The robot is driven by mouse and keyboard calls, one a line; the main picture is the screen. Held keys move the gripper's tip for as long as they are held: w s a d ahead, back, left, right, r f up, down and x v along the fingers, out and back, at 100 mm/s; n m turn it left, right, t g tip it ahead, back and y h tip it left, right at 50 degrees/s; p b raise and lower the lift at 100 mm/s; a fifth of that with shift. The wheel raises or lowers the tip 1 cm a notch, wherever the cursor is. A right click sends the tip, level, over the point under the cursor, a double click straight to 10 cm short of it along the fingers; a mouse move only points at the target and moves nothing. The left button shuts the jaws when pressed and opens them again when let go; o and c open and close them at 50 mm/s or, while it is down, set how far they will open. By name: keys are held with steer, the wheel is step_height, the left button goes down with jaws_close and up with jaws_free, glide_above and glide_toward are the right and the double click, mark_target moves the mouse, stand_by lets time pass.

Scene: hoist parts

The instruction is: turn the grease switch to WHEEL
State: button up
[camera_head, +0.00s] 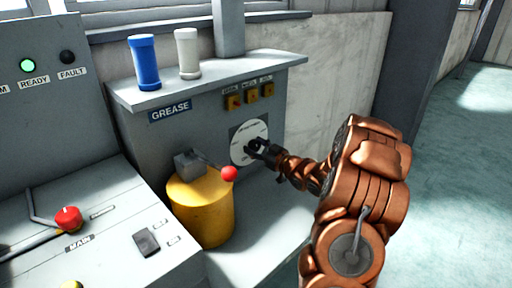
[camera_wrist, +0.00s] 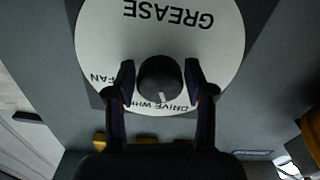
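The grease switch is a round white dial (camera_wrist: 215,55) marked GREASE, with a black knob (camera_wrist: 160,80) at its centre. In the wrist view the lettering is upside down. The knob's white mark points down, slightly right, toward the small DRIVE and WHEEL lettering. FAN stands at the left; the fingers partly cover the labels. My gripper (camera_wrist: 160,82) is open, one finger on each side of the knob, with narrow gaps showing. In the head view the dial (camera_head: 240,152) is on the grey panel front, and my gripper (camera_head: 257,147) covers its knob.
A yellow drum (camera_head: 203,210) and a lever with a red ball (camera_head: 229,174) stand just left of my gripper. Several orange switches (camera_head: 252,97) sit above the dial. Blue (camera_head: 145,63) and white (camera_head: 188,55) cylinders stand on the ledge. The floor at right is clear.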

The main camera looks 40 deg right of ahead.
steer(key=c, duration=0.7)
steer(key=shift+r+p, duration=0.1)
steer(key=shift+p, duration=0.4)
steer(key=m+p, duration=0.1)
steer(key=p, duration=0.2)
steer(key=shift+r+m, duration=0.2)
steer(key=shift+m, duration=0.2)
steer(key=m+p, duration=0.2)
steer(key=p, duration=0.2)
steer(key=m+p, duration=0.3)
steer(key=p, duration=0.1)
steer(key=shift+f+m+p, duration=0.15)
steer(key=shift+m+p, duration=0.85)
steer(key=shift+p, duration=0.1)
